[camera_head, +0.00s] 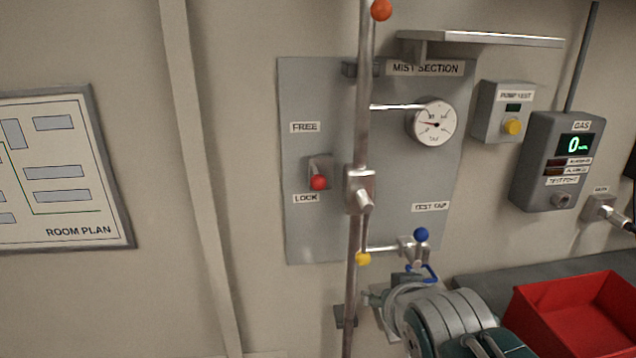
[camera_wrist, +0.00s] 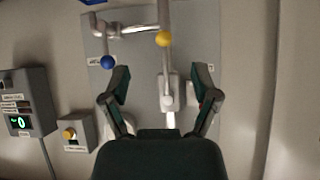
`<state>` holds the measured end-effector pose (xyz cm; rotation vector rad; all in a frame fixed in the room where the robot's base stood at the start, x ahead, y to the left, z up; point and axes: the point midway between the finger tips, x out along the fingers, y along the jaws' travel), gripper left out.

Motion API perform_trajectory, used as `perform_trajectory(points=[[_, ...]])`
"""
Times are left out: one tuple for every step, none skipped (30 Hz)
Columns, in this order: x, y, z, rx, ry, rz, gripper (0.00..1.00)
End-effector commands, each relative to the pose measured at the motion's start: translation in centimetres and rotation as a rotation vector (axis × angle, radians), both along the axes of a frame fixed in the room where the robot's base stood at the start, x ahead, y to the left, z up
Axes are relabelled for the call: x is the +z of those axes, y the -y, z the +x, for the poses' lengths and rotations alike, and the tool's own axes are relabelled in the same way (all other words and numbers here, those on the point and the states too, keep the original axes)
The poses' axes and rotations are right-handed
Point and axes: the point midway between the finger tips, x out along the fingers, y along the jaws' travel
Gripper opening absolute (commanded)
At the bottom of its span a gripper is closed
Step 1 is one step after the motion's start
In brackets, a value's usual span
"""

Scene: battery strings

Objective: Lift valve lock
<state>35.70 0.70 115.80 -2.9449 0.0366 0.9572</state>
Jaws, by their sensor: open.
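The valve lock is a small lever with a red knob (camera_head: 318,183) on the grey panel (camera_head: 300,235). Its knob sits between the FREE label above and the LOCK label below, nearer LOCK. To its right, a valve body (camera_head: 359,192) on the vertical pipe carries a lever hanging down to a yellow knob (camera_head: 363,258). My gripper (camera_wrist: 162,90) is open and empty in the wrist view. The yellow knob (camera_wrist: 163,39) and its lever show beyond and between the fingers, apparently untouched.
A test tap with a blue knob (camera_head: 421,235) sits low on the panel, close to my arm. A gauge (camera_head: 432,122), pump test box (camera_head: 502,112) and gas meter (camera_head: 557,160) are to the right. A red bin (camera_head: 545,318) stands lower right.

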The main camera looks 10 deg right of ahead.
Motion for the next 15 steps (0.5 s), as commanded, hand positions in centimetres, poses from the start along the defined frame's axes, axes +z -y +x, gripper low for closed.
perform_trajectory(points=[[0.9,-0.5,1.6,0.009,0.069,0.013,0.78],[1.6,-0.8,2.5,0.014,0.113,0.022,0.78],[2.5,-1.2,3.6,0.024,0.173,0.037,0.78],[3.1,-1.6,4.4,0.034,0.217,0.049,0.78],[3.8,-2.0,5.1,0.046,0.26,0.061,0.78],[4.8,-2.6,6.0,0.061,0.319,0.081,0.78],[5.4,-3.1,6.6,0.075,0.36,0.096,0.78],[6.0,-3.6,7.2,0.089,0.399,0.111,0.78],[6.8,-4.1,7.8,0.108,0.446,0.132,0.78],[7.3,-4.6,8.2,0.122,0.478,0.146,0.78],[7.9,-5.0,8.5,0.135,0.508,0.161,0.78],[8.4,-5.4,8.8,0.152,0.539,0.176,0.78],[8.8,-5.7,9.0,0.161,0.559,0.187,0.78],[9.0,-5.9,9.1,0.17,0.576,0.196,0.78],[9.3,-6.2,9.2,0.179,0.592,0.204,0.78]])
